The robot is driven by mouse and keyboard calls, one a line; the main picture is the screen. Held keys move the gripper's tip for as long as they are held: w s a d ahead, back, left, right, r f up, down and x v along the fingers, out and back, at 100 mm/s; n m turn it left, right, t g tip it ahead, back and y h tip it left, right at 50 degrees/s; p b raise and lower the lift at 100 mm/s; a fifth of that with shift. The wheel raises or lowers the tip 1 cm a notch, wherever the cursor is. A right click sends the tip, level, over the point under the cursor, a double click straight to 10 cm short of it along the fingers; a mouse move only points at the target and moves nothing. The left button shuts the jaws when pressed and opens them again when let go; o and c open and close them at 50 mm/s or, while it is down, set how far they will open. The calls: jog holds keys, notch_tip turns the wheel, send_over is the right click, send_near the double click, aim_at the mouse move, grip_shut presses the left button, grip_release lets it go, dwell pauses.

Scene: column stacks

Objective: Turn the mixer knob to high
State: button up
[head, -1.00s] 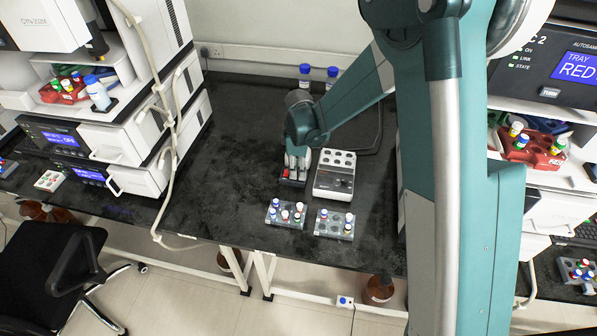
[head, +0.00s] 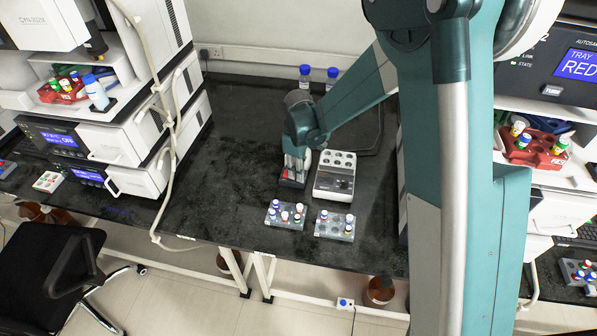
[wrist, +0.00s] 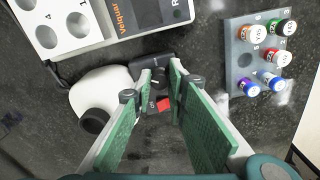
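My gripper (head: 296,168) points down over a small dark device (head: 287,182) on the black bench, left of a white block unit. In the wrist view, my gripper (wrist: 160,72) has its two green-padded fingers apart with nothing clearly held between them. Between and beyond the fingers are a dark panel and a red switch (wrist: 164,104). A white rounded body (wrist: 92,92) with a black round part (wrist: 94,121) lies left of the fingers. I cannot tell which part is the mixer knob or its setting; the fingers hide much of the device.
The white block unit (head: 322,187) with wells stands close on the right. Two vial racks (head: 274,222) (head: 322,232) stand in front. Two blue-capped bottles (head: 305,76) (head: 331,78) stand behind. The bench (head: 235,140) is clear to the left.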

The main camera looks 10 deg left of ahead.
jog(key=o, duration=0.3)
jog(key=shift+r, duration=0.1)
jog(key=shift+r, duration=5.9)
notch_tip(320, 180, down, 4)
jog(key=n+p, duration=0.3)
jog(key=n, duration=0.3)
jog(key=shift+f, duration=0.15)
